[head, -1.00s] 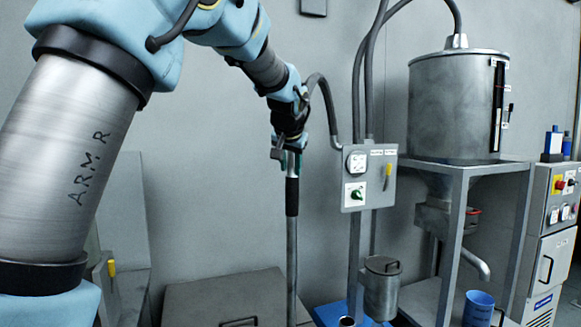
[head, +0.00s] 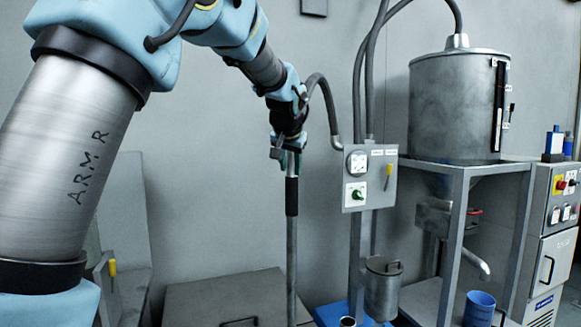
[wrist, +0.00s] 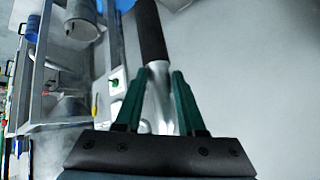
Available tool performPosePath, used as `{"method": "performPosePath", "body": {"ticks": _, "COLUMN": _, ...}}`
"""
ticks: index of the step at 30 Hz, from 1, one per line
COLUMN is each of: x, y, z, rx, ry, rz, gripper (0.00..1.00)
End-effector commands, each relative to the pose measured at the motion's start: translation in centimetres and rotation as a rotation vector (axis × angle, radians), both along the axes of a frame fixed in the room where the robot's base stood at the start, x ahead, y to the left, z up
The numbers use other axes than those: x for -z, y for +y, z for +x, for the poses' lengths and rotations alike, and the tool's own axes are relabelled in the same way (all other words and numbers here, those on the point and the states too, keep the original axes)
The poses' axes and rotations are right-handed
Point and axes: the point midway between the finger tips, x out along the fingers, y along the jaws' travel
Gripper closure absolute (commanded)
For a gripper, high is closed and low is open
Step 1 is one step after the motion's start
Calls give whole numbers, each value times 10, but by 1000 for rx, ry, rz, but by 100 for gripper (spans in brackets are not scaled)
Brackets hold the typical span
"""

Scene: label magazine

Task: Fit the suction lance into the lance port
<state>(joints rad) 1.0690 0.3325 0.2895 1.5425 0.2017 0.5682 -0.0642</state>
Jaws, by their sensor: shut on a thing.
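My gripper (head: 289,153) is shut on the suction lance (head: 292,255), a long metal tube with a black grip sleeve, which hangs upright below the jaws. In the wrist view the green fingers (wrist: 154,95) stand on either side of the lance's metal top (wrist: 160,100), with the black sleeve (wrist: 151,30) beyond. The lower end of the lance runs out of the head view at the bottom edge. A round dark opening with a light rim (head: 347,321), possibly the lance port, shows at the bottom edge, right of the lance, on a blue base (head: 330,314).
A control box (head: 369,178) on a post stands right of the lance. A large hopper (head: 455,105) on a frame, a blue cup (head: 478,308) and a cabinet stand further right. A grey lidded box (head: 215,295) lies behind the lance.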

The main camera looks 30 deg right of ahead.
Motion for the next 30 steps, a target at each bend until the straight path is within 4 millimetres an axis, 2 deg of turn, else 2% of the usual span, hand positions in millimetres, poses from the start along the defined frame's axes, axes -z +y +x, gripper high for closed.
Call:
{"method": "performPosePath", "body": {"ticks": 19, "x": 12, "y": 0, "z": 0, "rx": 1, "ry": -2, "rz": -2, "gripper": 100}}
{"method": "performPosePath", "body": {"ticks": 30, "x": 4, "y": 0, "z": 1, "rx": 0, "ry": -3, "rz": -2, "gripper": 100}}
